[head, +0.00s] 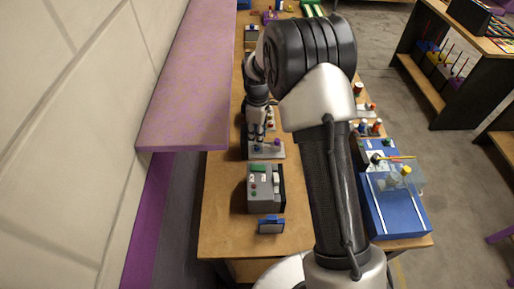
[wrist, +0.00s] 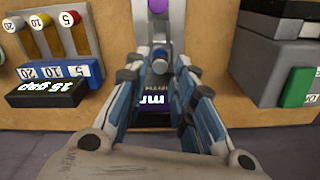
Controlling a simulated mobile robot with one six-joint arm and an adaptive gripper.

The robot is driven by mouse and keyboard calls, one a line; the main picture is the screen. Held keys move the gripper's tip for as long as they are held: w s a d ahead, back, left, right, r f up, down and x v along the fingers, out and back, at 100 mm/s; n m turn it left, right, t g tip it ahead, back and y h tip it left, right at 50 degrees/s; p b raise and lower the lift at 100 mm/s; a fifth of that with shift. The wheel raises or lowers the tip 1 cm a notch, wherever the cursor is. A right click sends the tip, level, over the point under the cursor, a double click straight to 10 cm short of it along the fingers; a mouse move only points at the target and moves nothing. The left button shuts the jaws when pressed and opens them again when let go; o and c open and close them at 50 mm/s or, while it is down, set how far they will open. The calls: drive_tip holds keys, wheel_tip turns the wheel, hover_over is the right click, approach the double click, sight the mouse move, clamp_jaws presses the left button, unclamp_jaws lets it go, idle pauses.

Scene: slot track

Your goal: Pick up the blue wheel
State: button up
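A grey slot-track board (head: 272,154) lies on the wooden table, below my gripper (head: 258,138). A small blue round piece, likely the blue wheel (head: 257,148), is on the board close under the fingertips. A purple knob (head: 277,142) is on the board to its right. In the wrist view my gripper (wrist: 162,58) has its fingers apart, on either side of the pale track (wrist: 162,38). A small bluish round piece (wrist: 160,67) shows between them, with no clear contact. The purple knob (wrist: 157,5) is at the top edge. The fingers hide part of the board.
A grey box with a green button (head: 262,190) stands nearer on the table, and a small blue block (head: 271,226) lies in front of it. In the wrist view a weight rack (wrist: 45,40) is left and the grey box (wrist: 275,60) right.

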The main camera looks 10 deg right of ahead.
sight(257, 146)
wheel_tip(257, 146, down, 4)
drive_tip(key=shift+a+r+b, duration=0.1)
drive_tip(key=shift+b, duration=0.45)
drive_tip(key=shift+r, duration=0.1)
drive_tip(key=shift+c, duration=0.4)
clamp_jaws()
